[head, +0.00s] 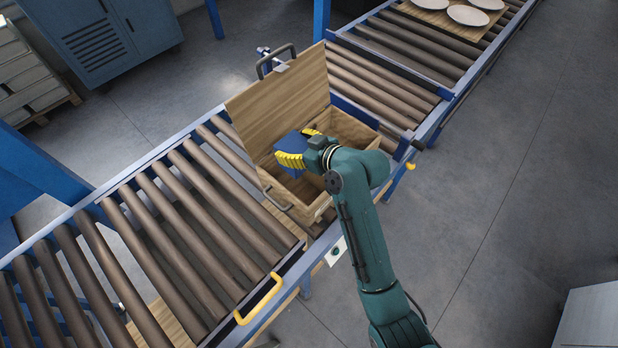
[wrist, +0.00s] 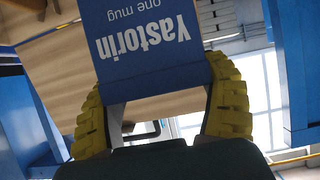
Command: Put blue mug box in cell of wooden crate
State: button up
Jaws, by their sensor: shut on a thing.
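The blue mug box (head: 290,146) is held in my gripper (head: 303,149), over the open wooden crate (head: 352,128). In the wrist view the box (wrist: 145,45) shows white print reading "Yastorin one mug", upside down. The yellow fingers of my gripper (wrist: 160,105) are on its two sides. The crate stands on the roller conveyor with its lid raised on the far left side. A divider shows inside the crate. My arm and the box hide part of the interior, and I cannot tell how far the box is above the crate floor.
The crate's raised lid (head: 283,100) stands close behind the box. A roller conveyor (head: 175,225) runs on both sides of the crate. Plates (head: 467,15) lie on a wooden board farther up the line. A yellow handle (head: 260,300) is on the conveyor's near edge.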

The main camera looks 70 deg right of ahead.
notch_tip(320, 180, down, 10)
jog(key=b, duration=0.1)
jog(key=shift+a, duration=0.15)
jog(key=shift+w, duration=0.1)
jog(key=shift+f+b, duration=0.5)
jog(key=shift+b, duration=0.15)
jog(key=o, duration=1.2)
jog(key=shift+f, duration=0.15)
jog(key=shift+c, duration=0.2)
